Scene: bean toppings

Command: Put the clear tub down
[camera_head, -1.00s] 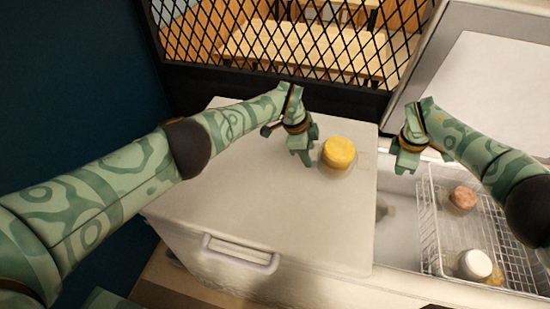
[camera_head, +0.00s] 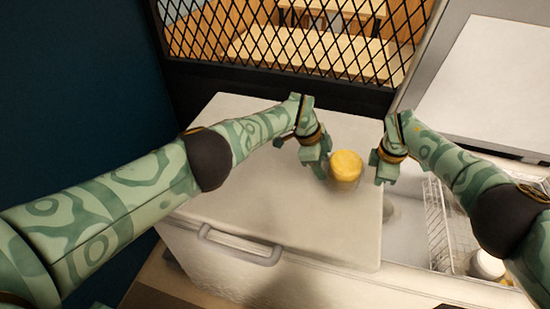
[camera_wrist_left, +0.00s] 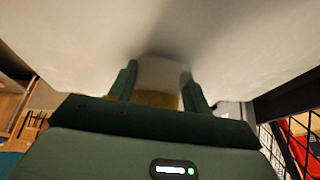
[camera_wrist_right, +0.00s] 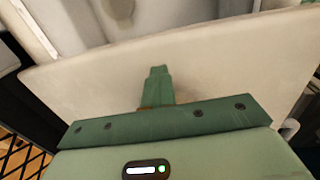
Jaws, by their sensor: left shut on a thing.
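The clear tub (camera_head: 346,178) has a yellow top or contents and is at the right part of the white freezer lid in the head view. My left gripper (camera_head: 321,168) is shut on its left side. In the left wrist view the pale tub (camera_wrist_left: 160,74) is between the two fingers, with a yellowish part near the palm. I cannot tell whether its base touches the lid. My right gripper (camera_head: 381,170) is apart from the tub, to its right. In the right wrist view the right gripper's fingers (camera_wrist_right: 157,85) are together with nothing between them.
The white lid (camera_head: 240,180) is clear left of the tub. To its right is an open bay with a wire basket (camera_head: 440,230) holding a white-lidded tub (camera_head: 487,265), partly behind my right arm. A black mesh screen (camera_head: 300,45) stands at the back.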

